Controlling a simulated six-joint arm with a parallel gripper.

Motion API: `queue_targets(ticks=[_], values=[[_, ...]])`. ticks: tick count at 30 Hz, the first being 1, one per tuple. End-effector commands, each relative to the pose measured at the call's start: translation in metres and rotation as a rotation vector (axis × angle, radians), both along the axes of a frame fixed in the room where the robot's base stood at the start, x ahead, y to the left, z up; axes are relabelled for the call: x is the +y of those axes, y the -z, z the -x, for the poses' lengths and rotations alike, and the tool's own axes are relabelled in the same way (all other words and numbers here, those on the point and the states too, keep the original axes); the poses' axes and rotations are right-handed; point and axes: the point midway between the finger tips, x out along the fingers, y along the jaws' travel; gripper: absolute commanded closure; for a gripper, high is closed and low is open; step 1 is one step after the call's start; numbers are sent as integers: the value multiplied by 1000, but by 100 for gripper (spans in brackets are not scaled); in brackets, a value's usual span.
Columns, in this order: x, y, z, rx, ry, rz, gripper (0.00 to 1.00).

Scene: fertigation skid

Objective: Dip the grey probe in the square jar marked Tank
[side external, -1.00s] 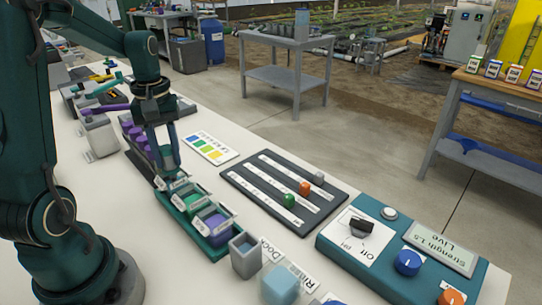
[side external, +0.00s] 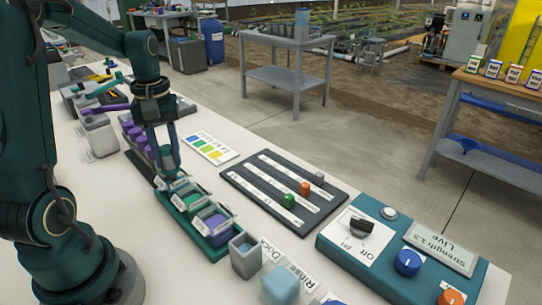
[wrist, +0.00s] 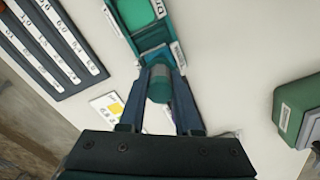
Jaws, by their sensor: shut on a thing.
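My gripper (side external: 166,168) points down at the far end of a green tray (side external: 222,252). It is shut on a teal-grey cylinder (wrist: 159,86), which shows between the two fingers in the wrist view. The cylinder's lower end is hard to make out, and I cannot tell whether it touches the tray. A grey square cup (side external: 244,262) beside a "Dock" label stands at the near end of the tray. A light-blue jar (side external: 280,287) by a "Rinse" label stands closer to the camera. No jar with a readable Tank mark shows, and I cannot pick out the grey probe with certainty.
The tray holds green and purple contents. A dark board (side external: 285,190) with green, orange and grey sliders lies to the right, with a teal control box (side external: 405,260) nearer. A colour card (side external: 210,148) lies behind. Purple-topped items stand beyond my gripper. White bench shows between them.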

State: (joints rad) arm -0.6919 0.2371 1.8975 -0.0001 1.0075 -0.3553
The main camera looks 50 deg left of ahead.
Motion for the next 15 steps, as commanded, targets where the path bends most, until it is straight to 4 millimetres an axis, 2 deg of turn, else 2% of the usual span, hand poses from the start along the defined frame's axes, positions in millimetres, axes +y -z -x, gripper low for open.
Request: queue_targets(ticks=[15], values=[[1,-35,-1,-2,0,-2,100]])
